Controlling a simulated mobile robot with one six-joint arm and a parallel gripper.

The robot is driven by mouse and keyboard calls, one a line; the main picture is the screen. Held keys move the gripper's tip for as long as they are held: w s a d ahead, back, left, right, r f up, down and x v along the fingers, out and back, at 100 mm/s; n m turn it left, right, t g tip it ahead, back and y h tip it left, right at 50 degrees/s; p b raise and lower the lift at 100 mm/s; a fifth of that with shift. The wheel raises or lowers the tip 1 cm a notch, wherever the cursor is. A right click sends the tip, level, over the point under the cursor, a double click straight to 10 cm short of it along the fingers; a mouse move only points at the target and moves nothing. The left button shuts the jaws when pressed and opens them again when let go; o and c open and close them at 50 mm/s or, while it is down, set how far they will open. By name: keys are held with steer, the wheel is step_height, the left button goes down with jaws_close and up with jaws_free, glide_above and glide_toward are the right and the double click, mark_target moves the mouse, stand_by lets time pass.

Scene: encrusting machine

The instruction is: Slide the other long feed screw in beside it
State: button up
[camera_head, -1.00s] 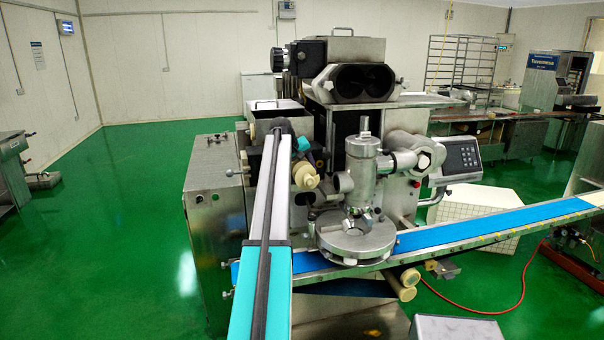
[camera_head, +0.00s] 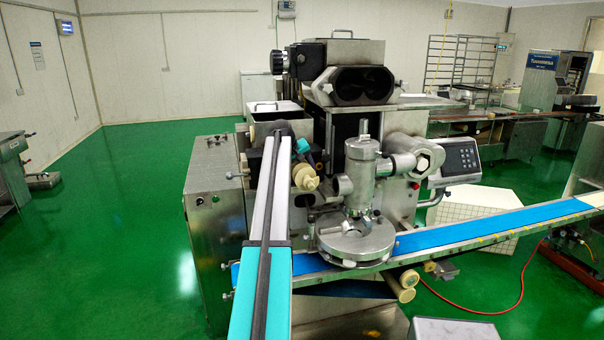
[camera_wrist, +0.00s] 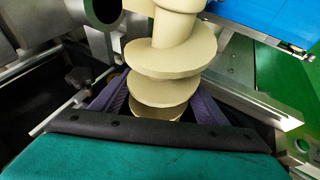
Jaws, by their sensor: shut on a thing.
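A cream feed screw (camera_head: 304,177) with wide flights shows at the end of my arm, in front of the encrusting machine. In the wrist view the screw (camera_wrist: 172,58) lies between the purple fingers of my gripper (camera_wrist: 160,104), which is shut on it. Its shaft points away toward the top of that view. The twin dark openings (camera_head: 357,82) of the hopper block sit above and to the right of the held screw. I cannot make out another feed screw inside them. My gripper's fingers are mostly hidden by my arm in the head view.
The steel vertical head (camera_head: 361,172) stands just right of the held screw. A blue conveyor belt (camera_head: 480,228) runs across below it to the right. A steel cabinet (camera_head: 215,205) stands to the left. Green floor (camera_head: 110,220) is clear farther left.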

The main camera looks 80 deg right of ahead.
mark_target(297, 164)
steer(key=shift+d+p, duration=0.15)
steer(key=shift+p, duration=0.35)
steer(key=o, duration=1.5)
steer(key=shift+o, duration=1.2)
steer(key=shift+w, duration=0.1)
steer(key=shift+w, duration=0.2)
steer(key=shift+r, duration=0.1)
steer(key=shift+a+r, duration=0.15)
steer(key=shift+a, duration=0.1)
steer(key=shift+p+v, duration=1.25)
steer(key=shift+v, duration=2.15)
